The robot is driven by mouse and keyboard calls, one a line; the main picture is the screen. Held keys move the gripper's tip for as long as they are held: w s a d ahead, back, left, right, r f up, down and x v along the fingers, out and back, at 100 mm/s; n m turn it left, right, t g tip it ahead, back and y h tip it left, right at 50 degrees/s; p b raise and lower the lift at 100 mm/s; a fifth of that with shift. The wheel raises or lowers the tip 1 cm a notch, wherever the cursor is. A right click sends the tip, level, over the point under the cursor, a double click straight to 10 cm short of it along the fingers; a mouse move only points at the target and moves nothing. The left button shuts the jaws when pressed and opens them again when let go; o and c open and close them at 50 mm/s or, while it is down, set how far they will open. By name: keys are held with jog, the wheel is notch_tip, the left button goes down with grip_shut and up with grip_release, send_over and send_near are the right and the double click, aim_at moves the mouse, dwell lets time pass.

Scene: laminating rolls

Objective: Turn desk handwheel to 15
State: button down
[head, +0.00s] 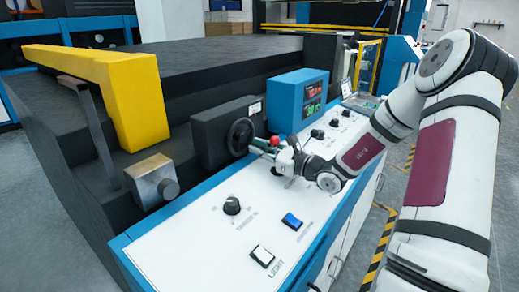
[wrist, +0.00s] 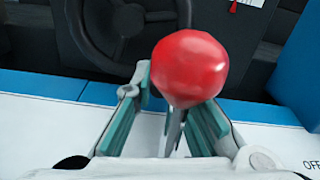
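The black handwheel (head: 240,137) is on the front of a dark housing (head: 211,139) above the white desk panel. Part of its rim and spokes shows at the upper left of the wrist view (wrist: 120,30). My gripper (head: 260,146) is just right of the wheel, low over the panel. Its two teal-padded fingers (wrist: 172,95) stand apart, with no wheel rim seen between them. A red ball knob (wrist: 190,68) on a thin stem hides part of the right finger; it also shows beside my gripper in the head view (head: 275,141). Contact with the wheel cannot be told.
A small white plate (head: 255,108) is on the housing; its reading is too small. A blue display box (head: 297,99) stands right of the wheel. The panel has a black knob (head: 232,205), a blue switch (head: 292,221) and a white light switch (head: 262,256).

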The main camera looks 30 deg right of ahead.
jog(key=shift+s+a+f+m+p, duration=0.1)
jog(key=shift+a+f+m+p, duration=0.1)
jog(key=shift+m+p, duration=0.55)
jog(key=c, duration=1.6)
grip_release()
jog(key=v, duration=1.2)
